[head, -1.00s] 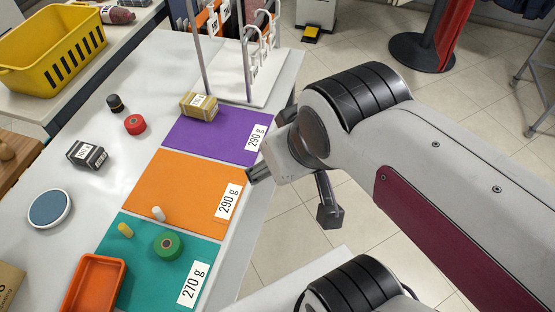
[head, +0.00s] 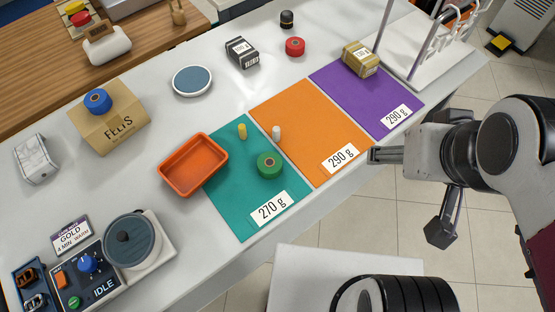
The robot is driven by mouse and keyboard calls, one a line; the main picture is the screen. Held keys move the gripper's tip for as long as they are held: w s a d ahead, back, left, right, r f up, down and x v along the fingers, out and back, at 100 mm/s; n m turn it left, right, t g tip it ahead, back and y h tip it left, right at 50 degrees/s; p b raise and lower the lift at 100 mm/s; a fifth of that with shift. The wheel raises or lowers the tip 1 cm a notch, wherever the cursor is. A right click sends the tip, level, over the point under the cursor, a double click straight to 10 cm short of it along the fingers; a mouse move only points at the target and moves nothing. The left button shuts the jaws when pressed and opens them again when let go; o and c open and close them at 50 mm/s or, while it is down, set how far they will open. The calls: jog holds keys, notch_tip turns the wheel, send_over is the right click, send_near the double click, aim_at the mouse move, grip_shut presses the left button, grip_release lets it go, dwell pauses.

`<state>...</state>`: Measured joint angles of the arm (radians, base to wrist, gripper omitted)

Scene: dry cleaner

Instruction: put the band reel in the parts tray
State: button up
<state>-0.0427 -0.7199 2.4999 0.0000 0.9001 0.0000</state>
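An orange tray (head: 222,151), empty, stands partly over the left edge of a teal mat (head: 228,205). A green reel (head: 269,165) lies flat on the teal mat. A red reel (head: 295,47) lies on the bare table farther back. A blue reel (head: 98,101) lies on top of a cardboard box (head: 112,133). I cannot tell which reel is the band reel. My gripper (head: 414,196) is open and empty, its fingers spread wide, off the table's front edge to the right of the orange mat.
An orange mat (head: 296,115) and a purple mat (head: 385,112), which bears a tan box (head: 360,60), lie right of the teal mat. Small yellow (head: 242,132) and white (head: 276,133) pegs stand near the green reel. A rack (head: 430,50) stands at right.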

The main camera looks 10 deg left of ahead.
jog(key=w+a+f+n+g, duration=0.4)
jog(key=w+a+f+n, duration=0.15)
jog(key=a+f, duration=0.45)
jog(key=n+g, duration=0.2)
jog(key=n, duration=0.7)
send_over(270, 163)
jog(key=s+d, duration=0.1)
jog(key=shift+h, duration=0.3)
jog(key=f, duration=0.9)
jog(key=shift+s+d+f, duration=0.15)
jog(key=shift+d+f, duration=0.05)
jog(key=shift+f, duration=0.2)
jog(key=shift+w+a+r+n+t, duration=0.25)
jog(key=shift+w+a+n, duration=0.2)
jog(key=shift+w+n, duration=0.25)
jog(key=shift+w+a+n, duration=0.2)
jog(key=shift+n, duration=0.65)
jog(key=shift+f, duration=1.3)
jog(key=shift+f, duration=0.1)
jog(key=shift+s+a+f, duration=0.1)
jog(key=shift+f, duration=1.15)
jog(key=shift+s+f, duration=0.1)
jog(key=shift+f, duration=1.15)
